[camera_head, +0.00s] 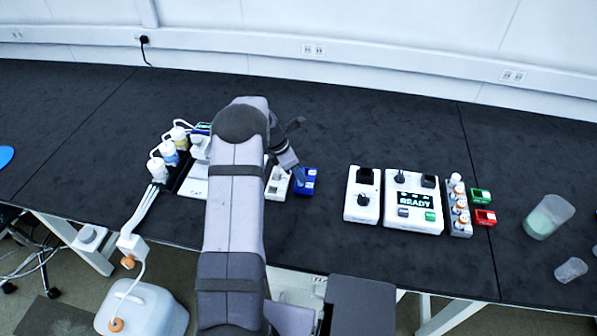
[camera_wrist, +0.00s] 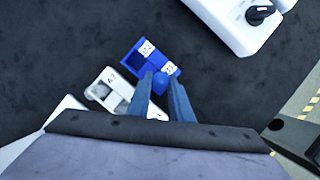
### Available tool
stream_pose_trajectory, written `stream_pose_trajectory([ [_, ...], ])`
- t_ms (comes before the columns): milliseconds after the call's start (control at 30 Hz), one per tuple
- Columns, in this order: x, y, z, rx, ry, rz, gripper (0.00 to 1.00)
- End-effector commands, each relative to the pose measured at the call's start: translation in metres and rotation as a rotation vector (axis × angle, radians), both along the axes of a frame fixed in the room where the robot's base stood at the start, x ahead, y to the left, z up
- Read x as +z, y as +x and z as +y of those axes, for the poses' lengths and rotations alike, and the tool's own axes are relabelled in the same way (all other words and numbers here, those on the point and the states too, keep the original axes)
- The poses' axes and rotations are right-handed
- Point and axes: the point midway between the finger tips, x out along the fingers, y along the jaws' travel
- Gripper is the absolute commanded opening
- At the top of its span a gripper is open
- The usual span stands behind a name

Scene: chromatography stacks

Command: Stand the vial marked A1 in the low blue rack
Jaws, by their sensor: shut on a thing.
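The low blue rack (camera_head: 308,187) stands on the black bench just right of my arm; it also shows in the wrist view (camera_wrist: 137,58) with two white labels, too small to read surely. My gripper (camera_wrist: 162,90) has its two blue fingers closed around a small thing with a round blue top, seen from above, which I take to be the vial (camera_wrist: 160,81). It is over the near right edge of the blue rack. Its lower part and any marking are hidden, so I cannot tell whether it touches the rack. In the head view my gripper (camera_head: 298,176) is at the blue rack.
A white block (camera_wrist: 104,88) with recesses stands close left of the blue rack. White instruments (camera_head: 363,193) (camera_head: 413,201), one reading READY, and a grey rack of vials (camera_head: 459,208) stand to the right. Capped bottles (camera_head: 158,169) stand left. Bare bench lies behind.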

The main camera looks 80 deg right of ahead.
Motion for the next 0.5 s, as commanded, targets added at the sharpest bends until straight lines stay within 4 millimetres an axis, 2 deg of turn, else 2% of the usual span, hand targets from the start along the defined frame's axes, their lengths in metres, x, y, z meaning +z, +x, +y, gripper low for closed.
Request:
stream_pose_trajectory([
  [500, -0.0099, -0.0001, -0.0001, 0.000, 0.000, 0.000, 0.00],
])
